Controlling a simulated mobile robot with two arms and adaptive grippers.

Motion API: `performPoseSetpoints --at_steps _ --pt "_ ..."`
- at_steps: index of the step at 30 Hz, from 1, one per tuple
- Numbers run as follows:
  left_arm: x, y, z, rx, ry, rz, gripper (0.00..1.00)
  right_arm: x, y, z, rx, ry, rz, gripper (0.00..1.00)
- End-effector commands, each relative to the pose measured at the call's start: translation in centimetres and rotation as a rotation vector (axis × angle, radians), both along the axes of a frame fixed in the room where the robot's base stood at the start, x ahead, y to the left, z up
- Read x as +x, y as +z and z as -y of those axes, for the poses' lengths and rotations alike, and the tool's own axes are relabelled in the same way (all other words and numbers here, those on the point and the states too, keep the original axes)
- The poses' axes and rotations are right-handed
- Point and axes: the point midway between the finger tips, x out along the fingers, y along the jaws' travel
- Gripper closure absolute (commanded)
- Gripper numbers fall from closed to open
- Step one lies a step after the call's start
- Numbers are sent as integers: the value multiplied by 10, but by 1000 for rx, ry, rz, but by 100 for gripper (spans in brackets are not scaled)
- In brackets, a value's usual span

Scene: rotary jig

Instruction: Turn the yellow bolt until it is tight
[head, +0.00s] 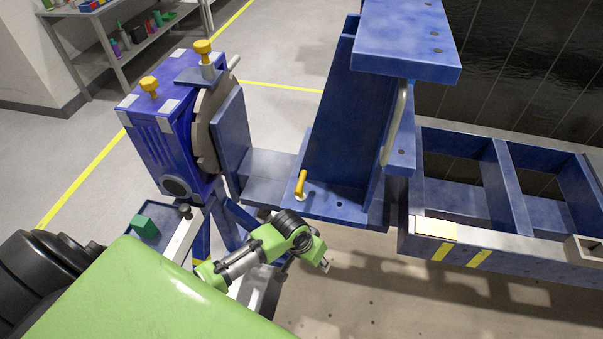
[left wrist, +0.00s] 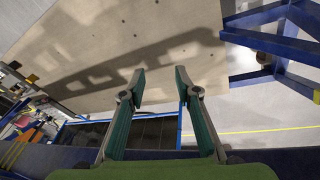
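A yellow bolt (head: 300,184) stands nearly upright on the blue jig plate (head: 345,205), with a pale collar at its foot. Two more yellow bolt-like heads show on the blue gearbox, one on its top (head: 149,84) and one on a block beside the disc (head: 203,48). My left gripper (head: 324,264) is below and a little right of the bolt on the plate, in front of the plate's edge, apart from it. No bolt is clear there. My right gripper is not in view.
A tall blue upright (head: 345,120) rises behind the plate bolt, under a blue top plate (head: 405,40). A blue frame (head: 500,255) extends right. A tray with a green block (head: 144,226) is at left. Floor in front of the jig is clear.

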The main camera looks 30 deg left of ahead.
Motion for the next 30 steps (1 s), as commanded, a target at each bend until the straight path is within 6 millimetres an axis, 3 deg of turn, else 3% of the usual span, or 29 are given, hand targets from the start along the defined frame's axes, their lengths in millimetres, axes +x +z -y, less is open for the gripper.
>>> performPoseSetpoints --at_steps 1,4,9,13,15,17,23,30 --pt "8 41 8 -9 -24 10 70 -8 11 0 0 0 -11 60" --pt "14 100 21 -21 -67 7 70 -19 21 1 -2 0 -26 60" --pt "6 179 34 -13 -144 -13 70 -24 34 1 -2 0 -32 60" --pt "-8 228 37 16 -203 -27 70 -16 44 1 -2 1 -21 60" --pt "-15 248 35 37 -229 -37 70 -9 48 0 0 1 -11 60" --pt "-6 245 29 47 -214 -56 70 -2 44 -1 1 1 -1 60" --pt "16 265 9 84 -166 -100 70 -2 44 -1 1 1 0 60" --pt "48 310 -35 140 -41 -173 70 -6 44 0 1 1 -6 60"
